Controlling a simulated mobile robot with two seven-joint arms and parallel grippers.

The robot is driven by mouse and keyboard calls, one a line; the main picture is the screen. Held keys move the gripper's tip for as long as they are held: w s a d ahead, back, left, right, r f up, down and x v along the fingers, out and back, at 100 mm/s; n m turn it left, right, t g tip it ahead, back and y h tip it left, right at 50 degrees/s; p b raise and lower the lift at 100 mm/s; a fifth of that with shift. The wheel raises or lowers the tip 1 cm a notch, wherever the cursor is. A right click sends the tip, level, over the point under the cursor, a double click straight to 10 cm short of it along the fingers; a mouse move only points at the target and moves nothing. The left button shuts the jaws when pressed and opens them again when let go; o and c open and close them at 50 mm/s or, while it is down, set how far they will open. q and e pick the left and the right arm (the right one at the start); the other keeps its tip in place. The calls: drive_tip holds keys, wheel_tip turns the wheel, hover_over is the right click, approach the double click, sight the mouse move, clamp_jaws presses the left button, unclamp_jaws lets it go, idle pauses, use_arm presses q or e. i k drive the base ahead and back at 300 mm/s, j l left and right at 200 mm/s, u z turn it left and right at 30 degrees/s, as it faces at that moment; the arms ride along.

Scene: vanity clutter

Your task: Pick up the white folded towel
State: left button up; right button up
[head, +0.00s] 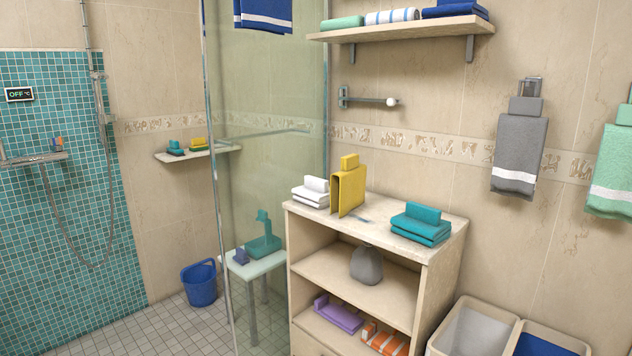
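The white folded towel (311,194) lies on the left end of the top of the cabinet (370,224). It looks like a stack of folds with a small white roll or block on top. A yellow towel (348,190) stands upright just to its right, very close to it; I cannot tell whether they touch. Neither of my grippers shows in the head view, and nothing is holding the white towel.
A teal folded towel (421,224) lies on the right of the cabinet top. The glass shower panel (265,130) stands to the left of the cabinet. A wall shelf (400,28) with towels hangs above. Open bins (477,330) stand at the lower right.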

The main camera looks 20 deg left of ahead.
sight(315, 192)
drive_tip(key=i+j+u, duration=0.1)
drive_tip(key=i+j, duration=0.2)
drive_tip(key=j, duration=0.3)
drive_tip(key=i+j+u, duration=0.1)
drive_tip(key=i+j, duration=0.25)
drive_tip(key=j, duration=0.25)
drive_tip(key=i+j, duration=0.35)
drive_tip(key=j, duration=0.2)
drive_tip(key=i+j+u, duration=0.15)
drive_tip(key=i+j, duration=0.2)
drive_tip(key=j, duration=0.2)
